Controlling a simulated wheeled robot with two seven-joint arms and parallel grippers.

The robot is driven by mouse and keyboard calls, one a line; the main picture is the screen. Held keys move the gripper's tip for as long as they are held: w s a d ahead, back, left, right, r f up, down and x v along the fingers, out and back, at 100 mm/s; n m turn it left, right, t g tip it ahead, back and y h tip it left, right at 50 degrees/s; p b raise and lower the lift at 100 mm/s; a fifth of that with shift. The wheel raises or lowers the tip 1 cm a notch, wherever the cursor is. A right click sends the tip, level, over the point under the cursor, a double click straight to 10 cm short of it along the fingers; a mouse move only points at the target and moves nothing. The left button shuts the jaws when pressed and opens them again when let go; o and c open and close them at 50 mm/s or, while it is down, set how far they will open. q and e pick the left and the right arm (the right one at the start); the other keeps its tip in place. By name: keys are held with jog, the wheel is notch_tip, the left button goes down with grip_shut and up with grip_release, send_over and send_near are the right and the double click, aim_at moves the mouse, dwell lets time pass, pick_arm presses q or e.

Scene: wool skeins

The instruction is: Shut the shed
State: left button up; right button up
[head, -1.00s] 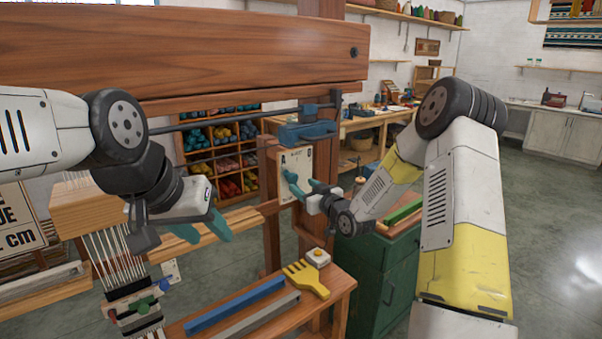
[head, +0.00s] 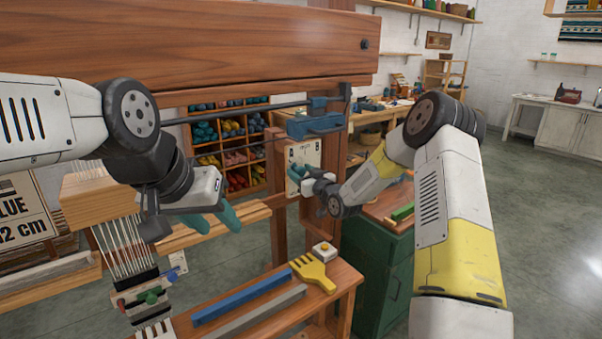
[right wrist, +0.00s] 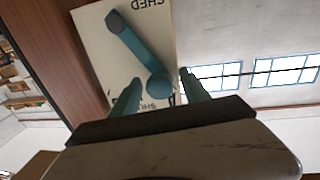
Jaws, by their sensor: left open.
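The white shed plate (head: 304,156) is fixed to the loom's upright post. In the right wrist view, the plate (right wrist: 95,55) carries partly readable lettering and a teal lever (right wrist: 137,47) with a round knob, set at a slant. My right gripper (right wrist: 160,92) is open, with one green finger on each side of the knob and gaps visible. In the head view, my right gripper (head: 298,174) is close in front of the plate; lever and fingers are hard to tell apart there. My left gripper (head: 214,219) is open and empty, left of the post.
The loom's thick beam (head: 200,45) crosses above both grippers. Below, a wooden bench (head: 335,285) holds a yellow comb (head: 314,272), a blue bar (head: 245,298) and a grey bar. A green cabinet (head: 375,262) stands right of the post. Strung warp threads (head: 118,250) are at left.

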jog(key=c, duration=1.1)
grip_shut()
jog(key=shift+f, duration=0.1)
